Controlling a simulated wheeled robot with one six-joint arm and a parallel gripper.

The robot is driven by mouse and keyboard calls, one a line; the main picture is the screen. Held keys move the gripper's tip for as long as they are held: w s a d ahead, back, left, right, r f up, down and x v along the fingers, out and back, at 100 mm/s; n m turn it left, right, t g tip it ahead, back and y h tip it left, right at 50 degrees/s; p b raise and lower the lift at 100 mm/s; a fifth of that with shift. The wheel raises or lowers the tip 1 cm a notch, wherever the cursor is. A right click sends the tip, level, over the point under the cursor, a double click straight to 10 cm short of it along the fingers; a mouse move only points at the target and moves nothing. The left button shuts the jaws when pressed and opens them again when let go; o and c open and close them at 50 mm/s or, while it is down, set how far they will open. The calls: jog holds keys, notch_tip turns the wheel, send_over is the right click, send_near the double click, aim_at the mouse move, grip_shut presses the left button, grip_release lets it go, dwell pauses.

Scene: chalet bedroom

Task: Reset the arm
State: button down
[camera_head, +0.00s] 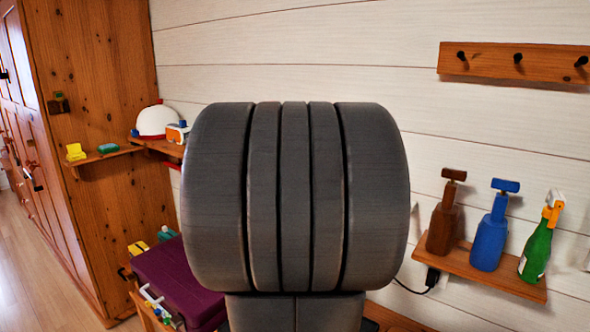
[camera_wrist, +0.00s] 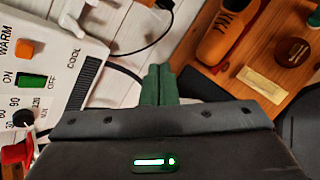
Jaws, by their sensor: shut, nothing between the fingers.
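My gripper (camera_wrist: 160,72) shows in the wrist view as two green fingers pressed together. It is shut and holds nothing. In the head view a big dark grey ribbed part of my own arm (camera_head: 295,197) fills the middle, and my gripper is hidden there. In the wrist view the fingers point between a white control box (camera_wrist: 40,75) on the left and a wooden surface (camera_wrist: 240,85) on the right. They look clear of both, but how far away these lie I cannot tell.
The control box has a green switch (camera_wrist: 31,80) and an orange button (camera_wrist: 24,48). An orange shoe (camera_wrist: 226,32) and a brown round tin (camera_wrist: 294,51) lie on the wood. A wall shelf (camera_head: 480,270) holds bottles. A tall wooden cabinet (camera_head: 95,150) stands left, with floor (camera_head: 28,275) beside it.

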jog(key=shift+s+a+f+m+g+y+p, duration=0.1)
jog(key=shift+s+a+f+m+g+y, duration=0.1)
jog(key=shift+s+m, duration=0.4)
jog(key=shift+s+a+f+m+g+y+p, duration=0.1)
jog(key=shift+s+m+g, duration=0.15)
jog(key=shift+s, duration=0.6)
jog(key=shift+s+a+f+m+g+y+p, duration=0.15)
jog(key=shift+s+m, duration=0.3)
jog(key=shift+s, duration=0.25)
jog(key=shift+d, duration=0.1)
